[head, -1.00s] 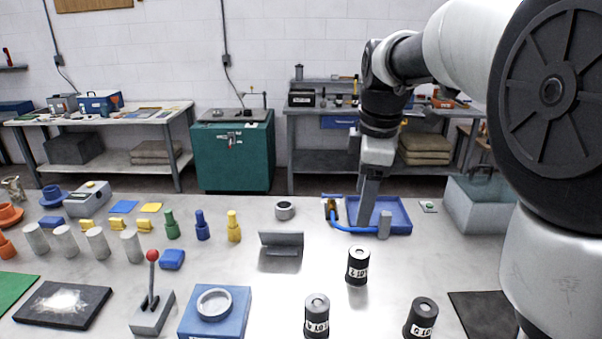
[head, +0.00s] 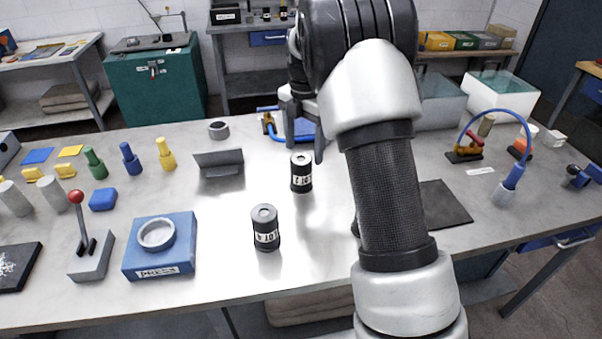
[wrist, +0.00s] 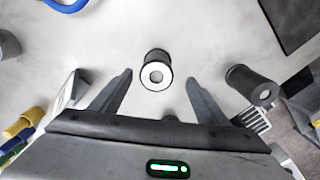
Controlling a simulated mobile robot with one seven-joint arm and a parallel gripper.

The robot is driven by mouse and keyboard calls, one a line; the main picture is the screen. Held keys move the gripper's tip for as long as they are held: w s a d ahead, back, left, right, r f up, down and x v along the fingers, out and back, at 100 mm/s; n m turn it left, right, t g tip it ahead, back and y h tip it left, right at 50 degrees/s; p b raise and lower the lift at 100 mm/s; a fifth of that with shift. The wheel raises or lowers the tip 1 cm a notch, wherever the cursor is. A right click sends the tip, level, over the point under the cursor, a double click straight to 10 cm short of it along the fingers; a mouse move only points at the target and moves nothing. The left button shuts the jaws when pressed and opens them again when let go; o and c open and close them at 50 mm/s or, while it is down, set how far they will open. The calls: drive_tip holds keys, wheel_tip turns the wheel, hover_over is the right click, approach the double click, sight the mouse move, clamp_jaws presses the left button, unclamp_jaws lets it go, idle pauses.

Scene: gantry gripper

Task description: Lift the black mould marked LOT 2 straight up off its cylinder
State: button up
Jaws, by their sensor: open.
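Two black moulds with white labels show in the head view: a back one (head: 301,172) and a nearer one (head: 265,228), both upright on the table. The back one's label seemed to read LOT 2 in the earlier frame; now its number is too small to be sure of. My gripper (head: 305,148) is open and empty at the back mould's far side, with its finger tips near the level of its top. In the wrist view a mould with a pale ringed top (wrist: 156,72) appears between the finger tips, apart from both. Another dark mould (wrist: 252,85) stands outside the right finger.
A blue PRESS block (head: 160,262), a red-knobbed lever (head: 84,240) and a grey bracket (head: 219,165) stand to the left. A black mat (head: 442,203) lies to the right. My arm hides the table between the moulds and the mat.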

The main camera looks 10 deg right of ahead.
sight(302, 160)
drive_tip(key=f, duration=0.8)
drive_tip(key=shift+w+a, duration=0.15)
drive_tip(key=shift+a, duration=0.1)
drive_tip(key=c, duration=1.1)
drive_tip(key=shift+o, duration=0.2)
wheel_tip(302, 160, up, 10)
drive_tip(key=shift+r, duration=0.1)
drive_tip(key=shift+p, duration=0.3)
drive_tip(key=shift+r+p, duration=0.55)
drive_tip(key=shift+r, duration=0.1)
